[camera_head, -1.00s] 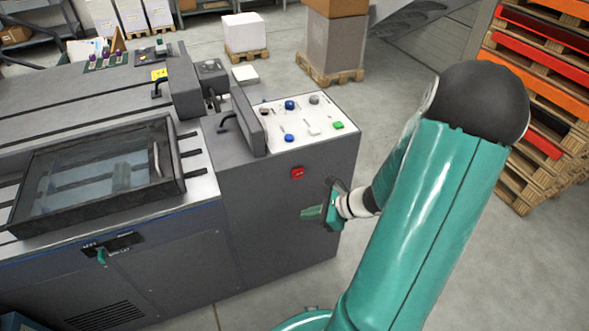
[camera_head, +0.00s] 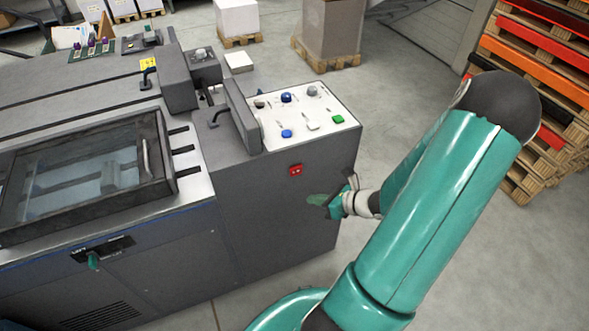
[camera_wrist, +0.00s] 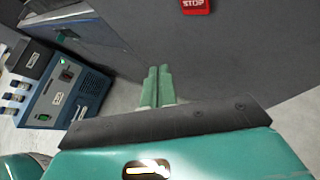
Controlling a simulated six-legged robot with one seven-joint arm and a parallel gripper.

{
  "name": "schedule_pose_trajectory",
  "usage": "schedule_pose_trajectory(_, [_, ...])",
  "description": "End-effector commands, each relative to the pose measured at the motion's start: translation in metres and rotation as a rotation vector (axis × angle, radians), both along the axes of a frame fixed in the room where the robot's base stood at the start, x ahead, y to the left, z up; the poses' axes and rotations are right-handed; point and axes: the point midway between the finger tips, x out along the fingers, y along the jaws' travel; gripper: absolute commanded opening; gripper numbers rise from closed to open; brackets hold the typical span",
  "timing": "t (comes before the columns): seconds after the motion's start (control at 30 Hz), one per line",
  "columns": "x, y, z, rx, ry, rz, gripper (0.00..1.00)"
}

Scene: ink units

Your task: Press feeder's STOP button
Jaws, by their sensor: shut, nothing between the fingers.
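The red STOP button (camera_head: 295,170) sits on the front face of the grey feeder (camera_head: 270,215), below its white control panel. In the wrist view the red STOP button (camera_wrist: 195,6) shows at the top edge, partly cut off, with white lettering. My gripper (camera_head: 318,199) is below and to the right of the button in the head view, in front of the feeder's face. In the wrist view the green fingers of my gripper (camera_wrist: 157,84) are together and empty, pointing at the lower part of the feeder. They appear apart from the button.
The white panel (camera_head: 335,107) on the feeder's top carries blue, green and grey controls. Orange and wooden pallets (camera_head: 545,75) stand at the right. A blue-grey unit (camera_wrist: 70,95) shows left in the wrist view.

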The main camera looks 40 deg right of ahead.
Motion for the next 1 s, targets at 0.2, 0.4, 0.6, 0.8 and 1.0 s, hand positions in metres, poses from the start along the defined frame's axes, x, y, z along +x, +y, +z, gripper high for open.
schedule_pose_trajectory(0.2, [-0.001, 0.000, 0.000, -0.002, 0.001, 0.000, 0.00])
schedule_pose_trajectory(0.4, [0.014, -0.004, 0.000, -0.003, 0.000, 0.003, 0.00])
schedule_pose_trajectory(0.6, [0.041, -0.012, 0.000, -0.001, -0.001, 0.003, 0.00])
schedule_pose_trajectory(0.8, [0.067, -0.020, 0.000, -0.002, 0.000, 0.005, 0.00])
schedule_pose_trajectory(1.0, [0.083, -0.025, 0.000, -0.002, 0.000, 0.002, 0.00])
